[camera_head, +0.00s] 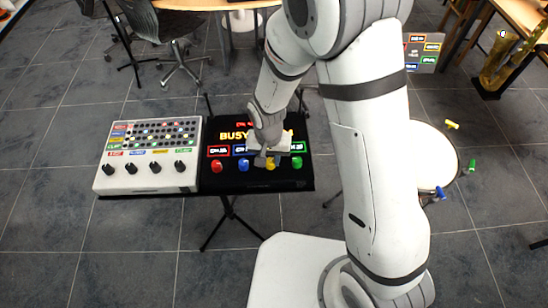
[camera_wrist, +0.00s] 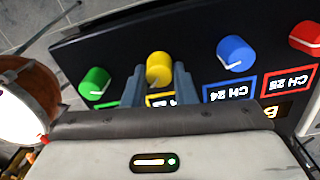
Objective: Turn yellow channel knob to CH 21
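The yellow knob (camera_wrist: 159,67) stands on a black panel (camera_wrist: 195,45), between a green and a blue knob. Its white pointer line is small, and the exact setting is not readable. Its yellow-framed label (camera_wrist: 160,99) is mostly hidden by my gripper. My gripper (camera_wrist: 160,70) has its two fingers apart, one on each side of the yellow knob, with narrow gaps seeming to show at the tips. In the head view, my gripper (camera_head: 267,160) is over the panel's front row, and the yellow knob (camera_head: 271,166) is partly covered.
The green knob (camera_wrist: 95,83), blue knob (camera_wrist: 236,53) and red knob (camera_wrist: 305,37) share the row; blue's label reads CH 24. A white console (camera_head: 150,155) with black knobs stands left of the panel. A round drum (camera_head: 433,155) stands at the right.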

